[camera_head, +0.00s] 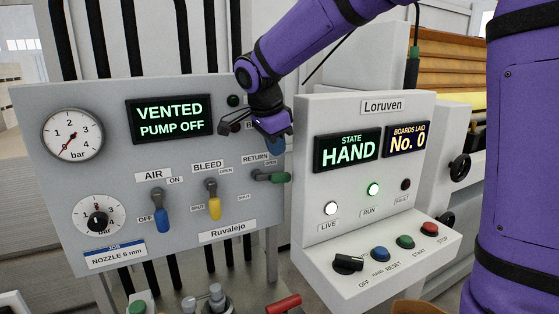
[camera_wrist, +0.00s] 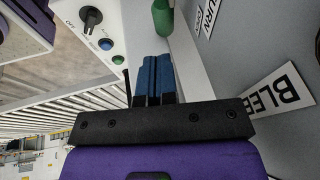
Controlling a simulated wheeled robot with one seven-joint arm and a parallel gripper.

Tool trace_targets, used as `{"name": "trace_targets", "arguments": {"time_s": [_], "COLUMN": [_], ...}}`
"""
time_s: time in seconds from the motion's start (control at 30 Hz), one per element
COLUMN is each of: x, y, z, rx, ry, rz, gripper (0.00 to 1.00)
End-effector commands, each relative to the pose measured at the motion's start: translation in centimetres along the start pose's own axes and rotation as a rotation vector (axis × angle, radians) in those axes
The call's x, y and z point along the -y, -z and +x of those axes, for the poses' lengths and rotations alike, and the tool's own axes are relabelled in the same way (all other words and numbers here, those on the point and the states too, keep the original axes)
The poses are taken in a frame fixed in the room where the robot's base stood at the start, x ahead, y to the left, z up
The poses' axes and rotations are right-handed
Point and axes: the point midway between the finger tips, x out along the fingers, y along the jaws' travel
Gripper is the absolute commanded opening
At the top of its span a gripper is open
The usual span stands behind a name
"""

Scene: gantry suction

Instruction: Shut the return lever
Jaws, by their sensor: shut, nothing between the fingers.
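The return lever (camera_head: 272,177) has a green handle that points right, level, towards the right edge of the grey valve panel (camera_head: 120,240). OPEN is printed above it; its SHUT mark cannot be made out. In the wrist view the green handle (camera_wrist: 162,18) shows at the top, just beyond my fingertips, with a visible gap. My gripper (camera_head: 277,147) is above the lever at the panel's right edge, its blue fingers pointing down. In the wrist view the fingers (camera_wrist: 155,62) are together and empty.
The bleed lever (camera_head: 214,204), yellow, and the air lever (camera_head: 161,216), blue, hang down left of the return lever. The white Loruven console (camera_head: 310,240), with its knob and buttons, stands close on the right, leaving a narrow gap beside the panel. The panel display (camera_head: 170,118) reads VENTED, PUMP OFF.

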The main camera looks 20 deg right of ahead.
Motion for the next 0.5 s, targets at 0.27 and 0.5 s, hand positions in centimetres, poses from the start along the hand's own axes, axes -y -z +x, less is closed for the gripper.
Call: {"name": "trace_targets", "arguments": {"time_s": [0.27, 0.5], "x": [0.0, 0.0], "y": [0.0, 0.0], "z": [-4.1, -5.0], "rx": [0.001, 0.000], "ry": [0.001, -0.001], "rz": [0.001, 0.000], "gripper": [0.00, 0.00]}}
